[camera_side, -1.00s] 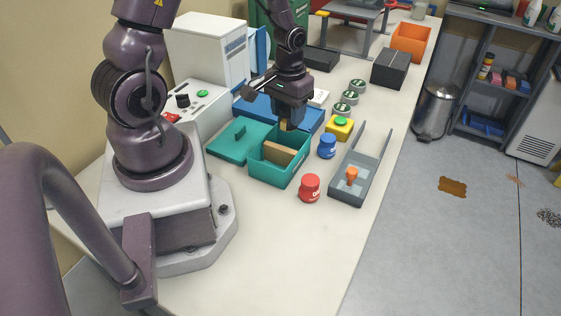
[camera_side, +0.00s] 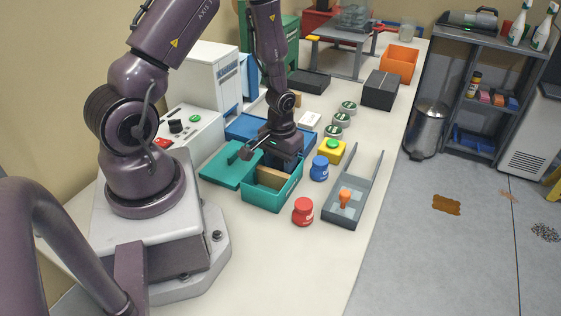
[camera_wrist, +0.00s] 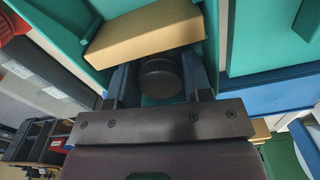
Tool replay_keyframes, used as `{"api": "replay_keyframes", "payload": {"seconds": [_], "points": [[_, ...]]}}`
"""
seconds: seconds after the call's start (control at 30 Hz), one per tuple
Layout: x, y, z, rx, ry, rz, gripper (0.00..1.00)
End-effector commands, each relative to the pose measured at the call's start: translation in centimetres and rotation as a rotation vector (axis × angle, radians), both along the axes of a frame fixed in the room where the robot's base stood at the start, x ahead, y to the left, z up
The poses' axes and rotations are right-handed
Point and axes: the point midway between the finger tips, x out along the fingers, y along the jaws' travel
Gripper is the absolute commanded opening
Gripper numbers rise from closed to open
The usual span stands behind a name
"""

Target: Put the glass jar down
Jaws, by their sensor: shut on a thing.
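My gripper (camera_side: 282,158) is low over the open teal box (camera_side: 268,197), its fingers reaching into the box. In the wrist view my gripper (camera_wrist: 160,82) is shut on the glass jar (camera_wrist: 160,76), of which only a dark round lid shows between the fingers. The jar's body is hidden below the lid, and the side view does not show the jar. I cannot tell whether its base touches the box floor. A tan block (camera_wrist: 146,32) lies in the box close beside the jar; it also shows in the side view (camera_side: 270,178).
The box's teal lid (camera_side: 228,170) lies open at its left. A blue jar (camera_side: 319,168), a red jar (camera_side: 303,211), a yellow button box (camera_side: 331,151) and a grey tray (camera_side: 345,207) stand to the right. The front of the table is clear.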

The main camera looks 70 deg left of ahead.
Motion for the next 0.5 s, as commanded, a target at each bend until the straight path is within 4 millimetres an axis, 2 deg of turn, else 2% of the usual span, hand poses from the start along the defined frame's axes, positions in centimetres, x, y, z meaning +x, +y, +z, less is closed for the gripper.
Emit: {"api": "replay_keyframes", "payload": {"seconds": [0.07, 0.1, 0.13, 0.5], "points": [[-0.01, -0.01, -0.26, -0.001, 0.001, 0.000, 0.19], [-0.01, 0.01, -0.24, 0.000, 0.000, 0.000, 0.53], [-0.01, 0.01, -0.23, 0.000, 0.000, 0.000, 0.57], [0.04, 0.02, 0.38, 0.000, -0.002, 0.000, 0.57]]}}
